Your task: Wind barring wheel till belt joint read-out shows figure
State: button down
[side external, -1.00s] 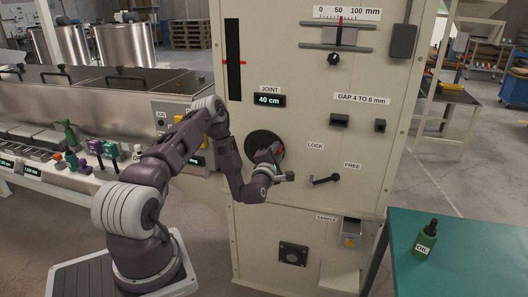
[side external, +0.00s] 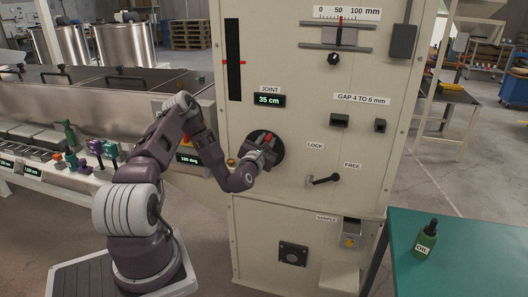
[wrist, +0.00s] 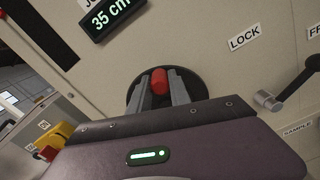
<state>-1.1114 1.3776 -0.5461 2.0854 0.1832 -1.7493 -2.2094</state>
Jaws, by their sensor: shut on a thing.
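The barring wheel (side external: 278,152) is a dark disc on the cream cabinet front, below the joint read-out (side external: 268,100). The read-out shows 35 cm and also shows in the wrist view (wrist: 112,18). My gripper (side external: 267,141) is at the wheel's upper left part, shut on its red handle. In the wrist view the red handle (wrist: 159,80) stands between the two grey fingers of my gripper (wrist: 158,93), with the dark wheel (wrist: 190,76) behind. My gripper body hides the lower part of the wheel there.
A lock lever (side external: 323,181) sits right of the wheel between the LOCK and FREE labels, its arm toward FREE. A green table (side external: 460,255) with a green bottle (side external: 426,240) stands at right.

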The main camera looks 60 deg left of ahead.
jog(key=n, duration=0.1)
jog(key=s+a+n, duration=0.1)
jog(key=n, duration=0.2)
jog(key=shift+s+a+r, duration=0.15)
jog(key=shift+s+a, duration=0.1)
jog(key=shift+a, duration=0.05)
jog(key=shift+c, duration=1)
grip_release()
jog(key=v, duration=0.6)
jog(key=shift+d+r, duration=0.1)
